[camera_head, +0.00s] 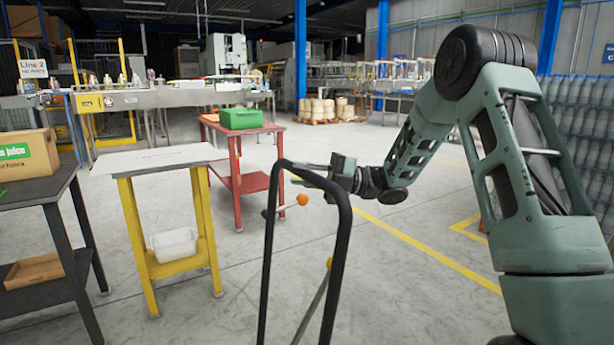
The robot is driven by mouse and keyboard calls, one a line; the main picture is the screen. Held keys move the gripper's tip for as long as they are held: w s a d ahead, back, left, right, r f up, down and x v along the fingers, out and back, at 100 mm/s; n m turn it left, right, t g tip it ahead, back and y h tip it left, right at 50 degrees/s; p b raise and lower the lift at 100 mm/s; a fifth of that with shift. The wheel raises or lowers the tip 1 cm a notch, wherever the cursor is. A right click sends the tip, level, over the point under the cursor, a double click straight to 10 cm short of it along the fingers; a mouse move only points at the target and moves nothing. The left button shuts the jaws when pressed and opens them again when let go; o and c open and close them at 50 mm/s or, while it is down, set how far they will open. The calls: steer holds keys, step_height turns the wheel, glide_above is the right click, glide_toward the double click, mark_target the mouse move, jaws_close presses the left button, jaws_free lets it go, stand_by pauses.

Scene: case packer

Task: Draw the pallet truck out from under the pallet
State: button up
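The pallet truck shows as a black looped handle (268,245) rising in the front middle. A grey lever with an orange knob (303,199) shows by the loop, and a second orange knob (329,262) sits lower, on a slanting rod. The truck's forks and the pallet it stands under are out of view below. My gripper (302,174) is at the top of the loop, reaching in from the right. Its two fingers look apart, and the top bar crosses in front of or between them. I cannot tell whether they touch it.
A red table (245,128) holds a green crate (241,118). Bottle stacks (585,120) line the right. The middle floor is clear.

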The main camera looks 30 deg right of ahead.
steer(key=o, duration=0.4)
steer(key=shift+s+d+r, duration=0.1)
steer(key=shift+d+r, duration=0.05)
steer(key=shift+d, duration=0.1)
steer(key=shift+d, duration=0.15)
steer(key=v, duration=1.7)
steer(key=shift+s, duration=0.2)
